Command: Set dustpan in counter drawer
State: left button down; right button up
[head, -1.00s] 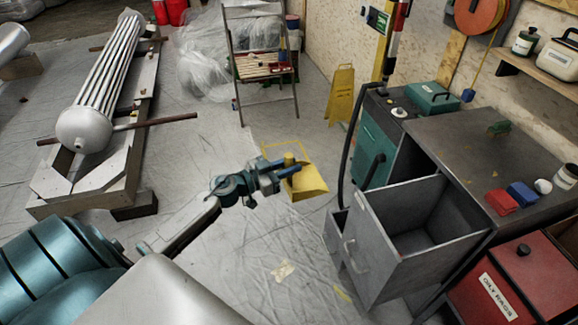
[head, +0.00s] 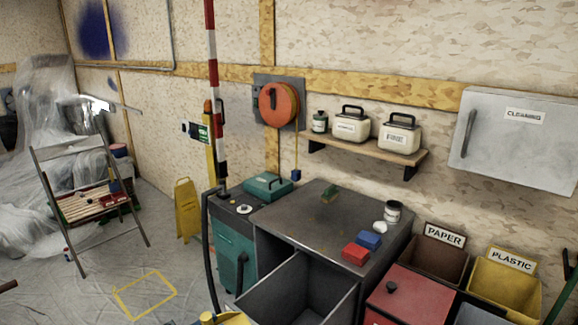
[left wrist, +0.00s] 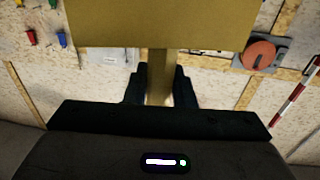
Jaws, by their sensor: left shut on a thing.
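My left gripper (left wrist: 159,82) is shut on the handle of the yellow dustpan (left wrist: 160,25) in the left wrist view; the broad pan fills the top of that view. In the head view only a yellow piece of the dustpan (head: 232,319) shows at the bottom edge, left of the drawer, and the gripper itself is out of that frame. The grey counter drawer (head: 272,294) is pulled open at the bottom centre, below the dark counter (head: 312,222). The visible part of its inside looks empty; its front is cut off. My right gripper is not in view.
A red block (head: 356,253), a blue block (head: 369,240) and a small can (head: 393,211) sit on the counter. A red bin (head: 415,295) stands right of the drawer. A teal cabinet (head: 235,255) with a black hose stands left.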

pick_arm(q)
jog(key=s+d+r+m+g+h+b, duration=0.15)
jog(key=s+d, duration=0.25)
jog(key=d, duration=0.7)
jog(key=a+n+t+y, duration=0.1)
jog(key=a, duration=0.1)
jog(key=a+n+t+y, duration=0.1)
jog(key=a, duration=0.2)
jog(key=a+f+n+t+y, duration=0.1)
jog(key=a, duration=0.2)
jog(key=shift+w+b, duration=0.35)
jog(key=a+y, duration=0.1)
jog(key=a, duration=0.1)
jog(key=a+r+n+t+y, duration=0.1)
jog(key=a+n+t+y, duration=0.1)
jog(key=a, duration=0.1)
jog(key=shift+s+a+r, duration=0.25)
jog(key=shift+a+r, duration=0.05)
jog(key=shift+a, duration=0.05)
